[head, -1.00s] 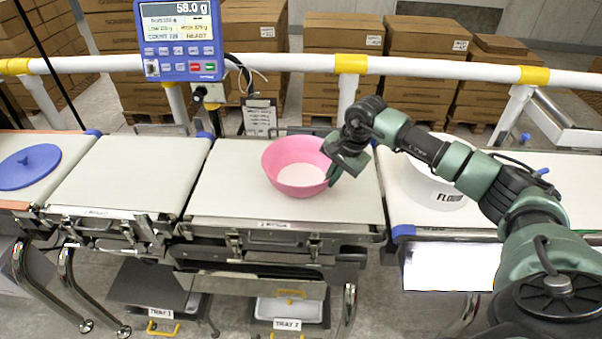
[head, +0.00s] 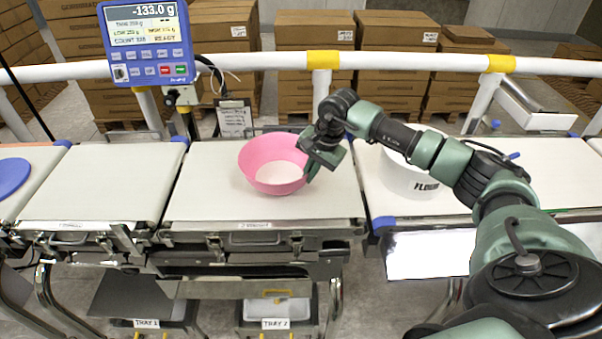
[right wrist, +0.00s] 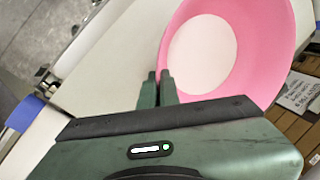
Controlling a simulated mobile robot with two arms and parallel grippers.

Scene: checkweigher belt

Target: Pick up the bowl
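The pink bowl (head: 273,177) is upright over the middle belt section (head: 205,205), near its right side. It looks slightly raised, but any gap to the belt is hard to see. My right gripper (head: 310,172) is at the bowl's right rim. In the right wrist view the bowl (right wrist: 270,50) fills the top right, and the fingers of this gripper (right wrist: 157,88) are close together with the rim wall between them. The fingertips are partly hidden by the rim. My left gripper is not in view.
A white round tub marked FLOUR (head: 405,180) stands right of the bowl, below my right forearm. The blue weighing display (head: 147,45) reads -133.0 g. A white rail (head: 400,62) runs behind the belts. A blue lid (head: 10,176) lies far left. The left belt section (head: 100,185) is clear.

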